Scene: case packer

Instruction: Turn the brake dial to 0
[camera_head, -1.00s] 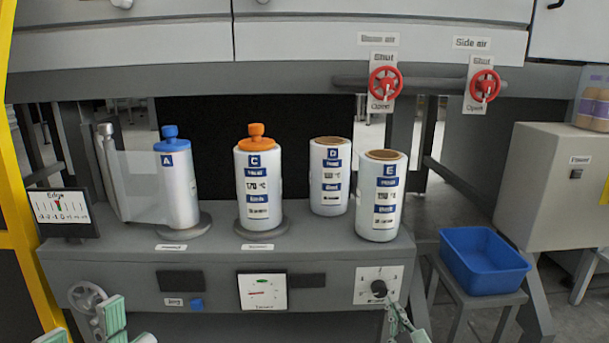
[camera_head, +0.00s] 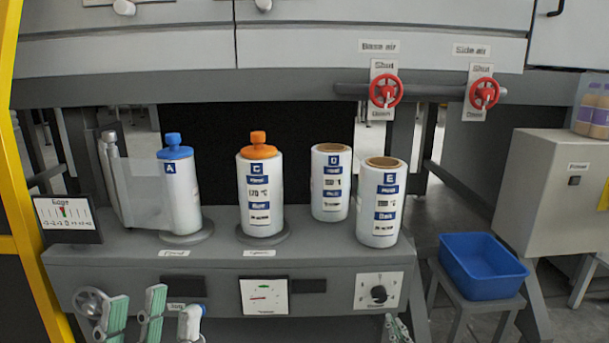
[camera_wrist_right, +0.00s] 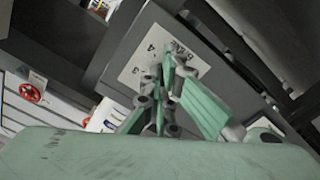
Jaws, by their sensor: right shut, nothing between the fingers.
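The brake dial (camera_head: 378,294) is a black knob on a white marked plate (camera_head: 364,281), at the right of the grey machine's front panel in the head view. Where its pointer stands is too small to read. My right gripper (camera_head: 396,324) is just below and right of the dial, apart from it, shut and empty. In the right wrist view, my right gripper (camera_wrist_right: 165,75) covers part of the white plate (camera_wrist_right: 140,62), and the knob is hidden behind the fingers. My left gripper (camera_head: 133,308) is open and empty at the lower left, in front of the panel.
Rolls C (camera_head: 260,200) and E (camera_head: 383,215) stand with others on the shelf above the panel. A handwheel (camera_head: 90,301) is behind my left gripper. A blue bin (camera_head: 483,268) sits on a stool to the right. Red valves (camera_head: 385,91) hang above.

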